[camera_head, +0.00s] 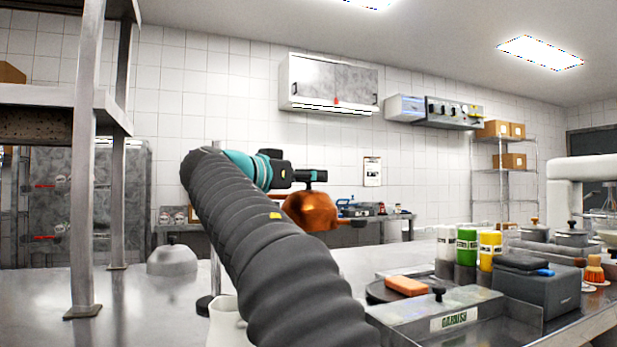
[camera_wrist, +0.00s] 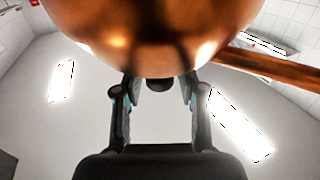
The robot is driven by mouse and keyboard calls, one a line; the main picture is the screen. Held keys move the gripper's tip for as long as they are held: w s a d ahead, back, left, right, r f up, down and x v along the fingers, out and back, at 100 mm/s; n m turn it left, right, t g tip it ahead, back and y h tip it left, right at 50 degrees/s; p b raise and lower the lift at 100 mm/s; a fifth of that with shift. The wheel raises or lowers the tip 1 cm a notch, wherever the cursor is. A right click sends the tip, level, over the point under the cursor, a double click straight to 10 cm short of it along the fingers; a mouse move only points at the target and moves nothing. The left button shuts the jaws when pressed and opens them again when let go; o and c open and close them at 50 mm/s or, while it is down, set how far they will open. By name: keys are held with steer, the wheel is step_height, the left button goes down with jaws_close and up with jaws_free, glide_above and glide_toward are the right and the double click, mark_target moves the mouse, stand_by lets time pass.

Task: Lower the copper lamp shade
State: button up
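The copper lamp shade (camera_head: 311,210) hangs above the counter beyond my arm in the head view, with its left part close to my wrist. In the wrist view the shade (camera_wrist: 155,35) fills the top middle, and a copper-coloured bar (camera_wrist: 275,68) runs from it to the right. My gripper (camera_wrist: 159,88) is at the shade, its two fingers standing apart on either side of a small dark part under the shade's edge. The fingertips are hidden behind the shade, so I cannot tell whether they grip anything.
A metal garnish box (camera_head: 455,312), a grey bin (camera_head: 537,287) and several bottles (camera_head: 466,246) stand on the right counter. A steel dome (camera_head: 172,260) and a white pitcher (camera_head: 226,322) are left of my arm. A shelf post (camera_head: 84,180) rises at the left.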

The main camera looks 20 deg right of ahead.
mark_target(308, 208)
jaws_close()
step_height(308, 208, down, 7)
steer(key=b, duration=0.6)
steer(key=shift+r+b, duration=0.15)
steer(key=shift+b, duration=0.25)
steer(key=shift+o, duration=1.8)
jaws_free()
steer(key=shift+r, duration=0.1)
steer(key=v, duration=1.2)
